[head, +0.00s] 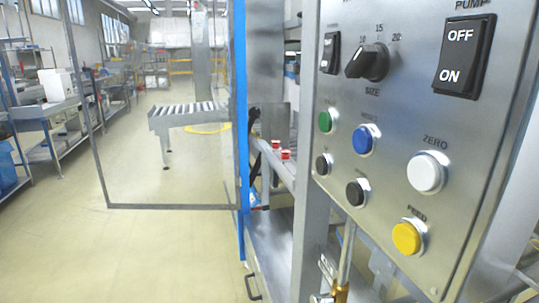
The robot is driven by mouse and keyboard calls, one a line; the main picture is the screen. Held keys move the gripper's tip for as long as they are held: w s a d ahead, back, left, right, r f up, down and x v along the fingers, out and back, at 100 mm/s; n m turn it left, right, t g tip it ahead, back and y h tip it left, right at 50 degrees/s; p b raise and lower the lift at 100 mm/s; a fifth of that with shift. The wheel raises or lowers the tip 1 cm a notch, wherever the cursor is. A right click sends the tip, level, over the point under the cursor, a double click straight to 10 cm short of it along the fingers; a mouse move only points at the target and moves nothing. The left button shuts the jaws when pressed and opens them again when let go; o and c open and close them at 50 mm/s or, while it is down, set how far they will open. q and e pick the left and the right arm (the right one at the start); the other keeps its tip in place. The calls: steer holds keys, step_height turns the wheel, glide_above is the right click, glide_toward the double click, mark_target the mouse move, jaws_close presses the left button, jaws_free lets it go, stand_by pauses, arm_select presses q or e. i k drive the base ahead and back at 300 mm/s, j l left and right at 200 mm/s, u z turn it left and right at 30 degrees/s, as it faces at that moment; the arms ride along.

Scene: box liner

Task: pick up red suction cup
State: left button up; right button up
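Two small red suction cups are in the head view, close together on the metal machine frame left of the control panel. The nearer red suction cup (285,155) sits slightly lower and to the right of the farther red suction cup (276,144). Both look small, and their lower parts are hard to make out. Neither of my grippers shows in this view.
A large control panel (404,92) with buttons, a dial and switches fills the right side, very close. A clear framed door (165,110) with a blue edge (241,120) stands left of the cups. Beyond are a roller conveyor (187,115), workbenches and open floor (120,240).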

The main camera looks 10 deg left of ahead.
mark_target(285, 157)
steer(key=j+z, duration=0.15)
steer(key=j, duration=0.75)
steer(key=i+j+z, duration=0.25)
steer(key=i+j, duration=0.15)
steer(key=j, duration=0.25)
